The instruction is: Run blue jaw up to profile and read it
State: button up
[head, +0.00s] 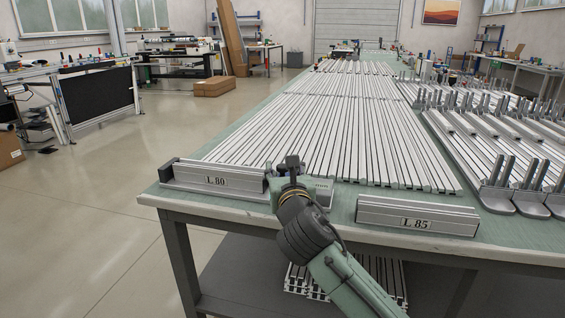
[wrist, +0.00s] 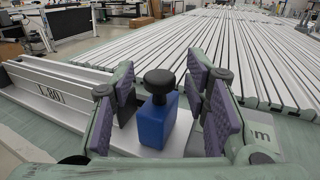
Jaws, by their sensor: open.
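The blue jaw (wrist: 154,122), a small block with a black knob on top, stands between the fingers of my gripper (wrist: 163,106) in the wrist view. The fingers, with purple pads, are open on both sides of it, with gaps visible. In the head view my gripper (head: 291,172) is at the right end of the L 80 gauge and hides the blue jaw. The silver profile (wrist: 60,80) in the L 80 gauge lies left of the jaw; my left finger hides where they would meet. A grey plate (wrist: 262,133) with partly hidden lettering shows right of the jaw.
A black end block (head: 167,171) closes the L 80 gauge's left end. Rows of long silver profiles (head: 335,130) lie behind. Upright metal pegs (head: 497,170) stand at the right.

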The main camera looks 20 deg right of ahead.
jog(key=shift+w+d, duration=0.1)
jog(key=shift+w, duration=0.55)
jog(key=shift+c, duration=0.4)
grip_shut()
